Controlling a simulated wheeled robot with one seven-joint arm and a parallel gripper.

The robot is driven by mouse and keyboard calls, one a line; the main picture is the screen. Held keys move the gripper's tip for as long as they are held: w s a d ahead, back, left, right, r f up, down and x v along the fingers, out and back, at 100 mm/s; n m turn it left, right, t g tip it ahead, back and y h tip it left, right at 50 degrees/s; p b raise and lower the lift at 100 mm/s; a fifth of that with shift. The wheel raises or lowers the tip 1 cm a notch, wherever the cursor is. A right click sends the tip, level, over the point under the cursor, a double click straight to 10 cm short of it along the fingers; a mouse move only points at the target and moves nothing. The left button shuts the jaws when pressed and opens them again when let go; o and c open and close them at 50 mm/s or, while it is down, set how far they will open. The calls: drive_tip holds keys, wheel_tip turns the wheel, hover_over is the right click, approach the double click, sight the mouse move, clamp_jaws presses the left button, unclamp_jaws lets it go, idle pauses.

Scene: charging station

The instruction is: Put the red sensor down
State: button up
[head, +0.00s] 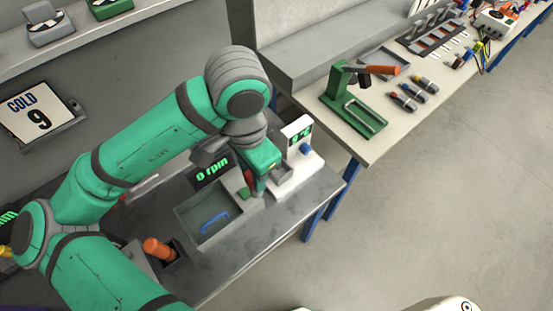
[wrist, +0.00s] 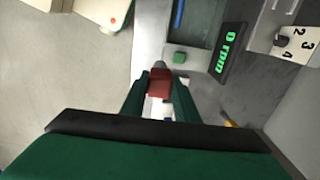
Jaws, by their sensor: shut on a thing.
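The red sensor (wrist: 159,83) is between the two green fingers of my gripper (wrist: 160,92) in the wrist view. A grey tip shows at its far end. My gripper (head: 257,187) is shut on it, low over the right part of the grey bench (head: 265,232) in the head view, close to the white device (head: 298,172) with a green display and a blue knob. My arm and gripper hide most of the sensor in the head view. I cannot tell whether the sensor touches a surface.
A grey tray (head: 199,235) with a blue handle-shaped thing (head: 214,222) lies left of my gripper. Behind stands the "0 rpm" display (head: 211,171). An orange handle (head: 156,248) stands in a dark holder. Bare bench lies in front.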

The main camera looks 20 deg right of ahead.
drive_tip(key=w+d+f, duration=0.9)
drive_tip(key=f, duration=0.3)
drive_tip(key=shift+w+d+f, duration=0.2)
drive_tip(key=shift+f, duration=0.2)
drive_tip(key=shift+f, duration=0.2)
drive_tip(key=o, duration=1.2)
drive_tip(key=shift+c, duration=0.2)
drive_tip(key=shift+w+r, duration=0.1)
drive_tip(key=shift+r, duration=0.05)
wheel_tip(320, 180, up, 12)
